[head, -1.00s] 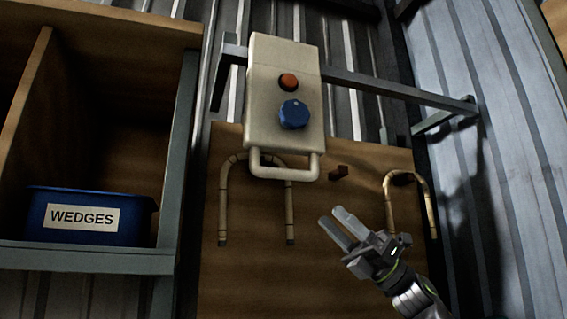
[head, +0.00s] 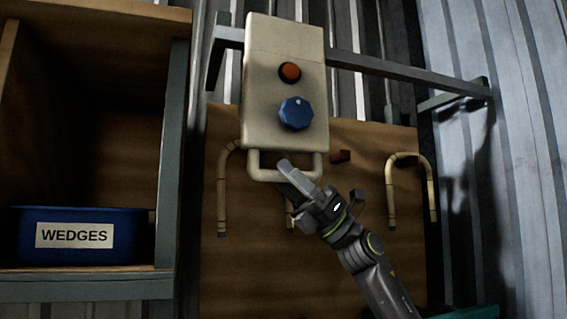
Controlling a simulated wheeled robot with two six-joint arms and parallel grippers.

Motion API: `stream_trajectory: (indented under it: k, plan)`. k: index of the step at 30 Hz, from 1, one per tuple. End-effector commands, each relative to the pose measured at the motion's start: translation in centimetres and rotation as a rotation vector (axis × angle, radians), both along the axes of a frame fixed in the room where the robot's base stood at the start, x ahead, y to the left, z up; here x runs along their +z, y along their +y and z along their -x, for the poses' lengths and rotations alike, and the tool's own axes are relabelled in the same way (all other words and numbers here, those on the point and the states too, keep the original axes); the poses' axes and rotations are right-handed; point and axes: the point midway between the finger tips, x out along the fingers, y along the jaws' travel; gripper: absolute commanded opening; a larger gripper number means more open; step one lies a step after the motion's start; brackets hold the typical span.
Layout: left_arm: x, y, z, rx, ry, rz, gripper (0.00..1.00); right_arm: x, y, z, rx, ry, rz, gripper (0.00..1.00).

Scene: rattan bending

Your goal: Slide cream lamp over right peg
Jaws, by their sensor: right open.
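A cream box-shaped unit (head: 260,100), which I take as the cream lamp, hangs upright at the grey rail (head: 400,70). It has an orange-red round part (head: 290,72), a blue knob (head: 296,113) and a cream loop handle (head: 254,165) below. My right gripper (head: 286,178) is open at this handle. One finger overlaps the handle's lower bar; I cannot tell whether it touches or the jaws straddle it. My left gripper is not in view.
Bent canes hang on the wooden board (head: 340,260), one left (head: 221,185) partly behind the cream unit and one right (head: 390,190). A wooden shelf (head: 100,60) at left holds a blue bin (head: 130,235) labelled WEDGES. A corrugated wall (head: 520,150) bounds the right.

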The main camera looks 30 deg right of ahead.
Motion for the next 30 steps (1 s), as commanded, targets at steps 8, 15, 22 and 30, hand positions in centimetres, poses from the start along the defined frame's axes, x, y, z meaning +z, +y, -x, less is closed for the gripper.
stream_trajectory:
  k: [8, 15, 22, 30]
  plan:
    - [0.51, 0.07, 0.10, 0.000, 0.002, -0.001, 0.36, 0.46, 0.48, -0.22, 0.000, 0.000, -0.001, 0.41]
    - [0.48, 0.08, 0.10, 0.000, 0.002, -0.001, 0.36, 0.43, 0.47, -0.21, -0.001, -0.001, 0.000, 0.31]
    - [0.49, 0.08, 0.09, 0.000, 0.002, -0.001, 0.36, 0.43, 0.45, -0.22, -0.001, -0.001, 0.000, 0.01]
    - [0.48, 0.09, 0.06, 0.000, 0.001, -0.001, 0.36, 0.43, 0.42, -0.21, -0.001, 0.000, 0.000, 0.00]
